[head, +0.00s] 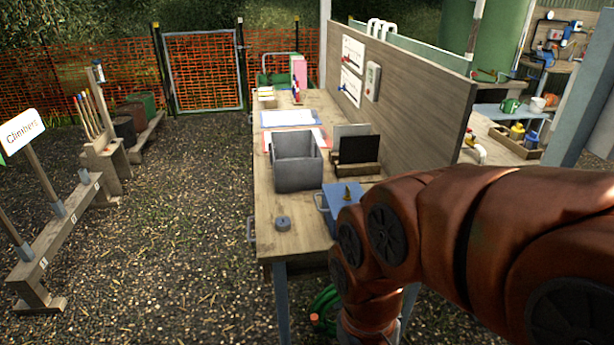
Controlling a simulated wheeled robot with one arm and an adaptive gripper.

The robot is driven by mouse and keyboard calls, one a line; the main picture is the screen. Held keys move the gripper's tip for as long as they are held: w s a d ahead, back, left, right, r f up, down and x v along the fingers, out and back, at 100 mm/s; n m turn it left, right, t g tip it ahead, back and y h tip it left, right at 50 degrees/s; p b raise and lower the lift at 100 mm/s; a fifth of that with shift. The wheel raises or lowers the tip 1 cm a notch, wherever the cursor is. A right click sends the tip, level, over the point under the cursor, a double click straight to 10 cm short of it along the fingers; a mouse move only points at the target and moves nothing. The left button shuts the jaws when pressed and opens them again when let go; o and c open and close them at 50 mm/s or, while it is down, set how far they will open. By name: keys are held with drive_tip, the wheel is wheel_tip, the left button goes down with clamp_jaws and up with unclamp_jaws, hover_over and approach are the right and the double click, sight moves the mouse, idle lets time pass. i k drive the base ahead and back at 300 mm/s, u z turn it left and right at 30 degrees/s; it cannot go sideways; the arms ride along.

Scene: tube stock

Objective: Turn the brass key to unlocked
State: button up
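A small brass-coloured piece, which looks like the key (346,193), stands upright on top of a blue box (337,203) near the front end of the wooden workbench (300,232). It is too small to tell which way it is turned. My orange arm comes in from the right and bends down in front of the bench, hiding part of the box. My gripper is not in view; the visible arm runs out at the bottom of the picture.
A grey open bin (297,172) stands left of the box, with a small grey round object (283,223) in front. A dark panel in a wooden holder (357,170) stands behind. A wooden partition (420,108) borders the bench's right side.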

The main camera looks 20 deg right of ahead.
sight(347, 198)
drive_tip(key=u, duration=0.05)
drive_tip(key=i, duration=0.9)
drive_tip(key=z, duration=0.25)
